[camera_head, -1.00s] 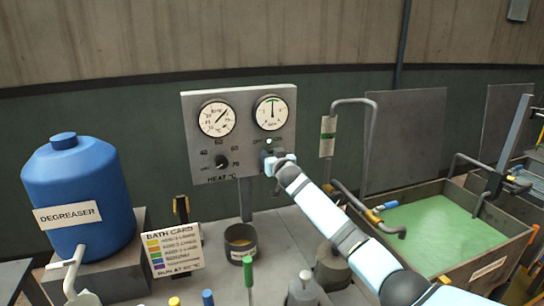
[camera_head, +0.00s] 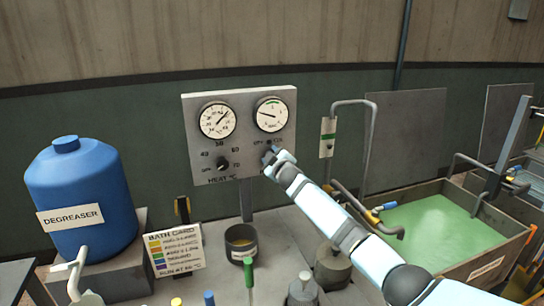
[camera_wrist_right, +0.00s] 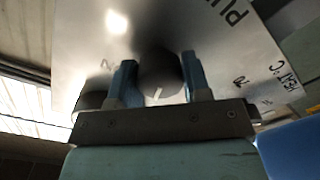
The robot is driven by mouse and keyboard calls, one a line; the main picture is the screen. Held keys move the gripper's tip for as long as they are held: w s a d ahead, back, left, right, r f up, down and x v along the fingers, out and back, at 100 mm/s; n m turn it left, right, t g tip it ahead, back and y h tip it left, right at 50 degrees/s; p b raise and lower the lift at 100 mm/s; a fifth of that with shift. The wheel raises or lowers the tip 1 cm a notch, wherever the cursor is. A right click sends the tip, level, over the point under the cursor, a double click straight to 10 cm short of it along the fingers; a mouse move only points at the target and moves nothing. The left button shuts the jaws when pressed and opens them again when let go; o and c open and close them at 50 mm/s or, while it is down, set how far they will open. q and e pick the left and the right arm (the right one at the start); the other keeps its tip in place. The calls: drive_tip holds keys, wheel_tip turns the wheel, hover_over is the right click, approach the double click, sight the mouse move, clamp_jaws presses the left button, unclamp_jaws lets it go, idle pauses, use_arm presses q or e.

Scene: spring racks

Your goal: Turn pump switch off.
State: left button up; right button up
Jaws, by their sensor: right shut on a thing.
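The pump switch (camera_wrist_right: 159,76) is a dark round knob with a white mark, seen in the right wrist view. My right gripper (camera_head: 270,156) is at the panel's lower right, below the right gauge (camera_head: 271,114). In the right wrist view its two fingers (camera_wrist_right: 158,80) stand on either side of the knob, shut on it. In the head view the gripper hides most of the knob. The right gauge's needle points left. My left gripper is not in view.
A blue degreaser drum (camera_head: 80,195) stands at the left. A bath card (camera_head: 174,248) and a dark cup (camera_head: 241,242) are on the bench below the panel. A tank of green liquid (camera_head: 440,225) and bent pipes (camera_head: 372,140) are at the right.

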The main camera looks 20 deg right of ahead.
drive_tip(key=shift+f+n, duration=0.1)
drive_tip(key=shift+n, duration=0.9)
drive_tip(key=o, duration=0.9)
drive_tip(key=shift+s, duration=0.1)
drive_tip(key=s, duration=1.3)
drive_tip(key=shift+s+d+r, duration=0.2)
drive_tip(key=shift+s+d, duration=0.1)
